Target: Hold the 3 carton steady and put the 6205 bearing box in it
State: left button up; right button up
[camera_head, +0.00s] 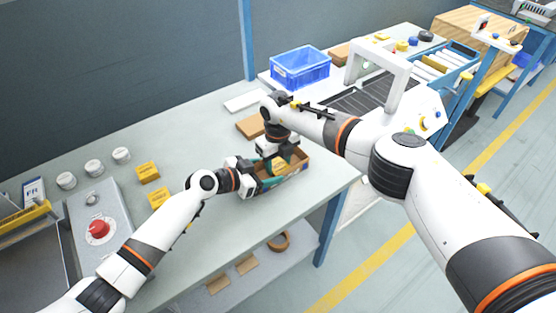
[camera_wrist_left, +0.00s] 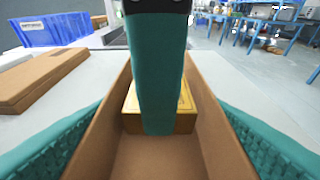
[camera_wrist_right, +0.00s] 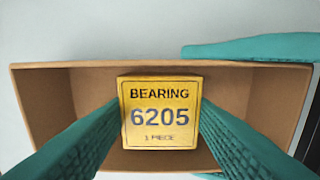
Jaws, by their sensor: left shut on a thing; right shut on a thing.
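The open brown carton (camera_head: 299,166) stands near the bench's front edge; its number is not readable. My left gripper (camera_head: 256,178) is shut on the carton's left end, a teal finger along each long outer wall in the left wrist view. The yellow 6205 bearing box (camera_wrist_right: 160,113) lies label up between my right gripper's fingers (camera_wrist_right: 160,120), inside the carton's outline. In the left wrist view the box (camera_wrist_left: 184,112) is inside the carton walls, partly hidden behind a right finger. My right gripper is shut on it from above. Whether the box touches the floor is unclear.
Two yellow boxes (camera_head: 148,172) and several white round pieces (camera_head: 93,166) sit to the left. A control box with a red button (camera_head: 98,229) is at the front left. Flat brown cardboard (camera_head: 250,126) and a blue crate (camera_head: 300,67) lie behind.

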jog(key=o, duration=1.1)
jog(key=shift+o, duration=0.2)
jog(key=shift+r, duration=0.1)
notch_tip(320, 180, up, 12)
pick_arm(q)
jog(key=o, duration=1.1)
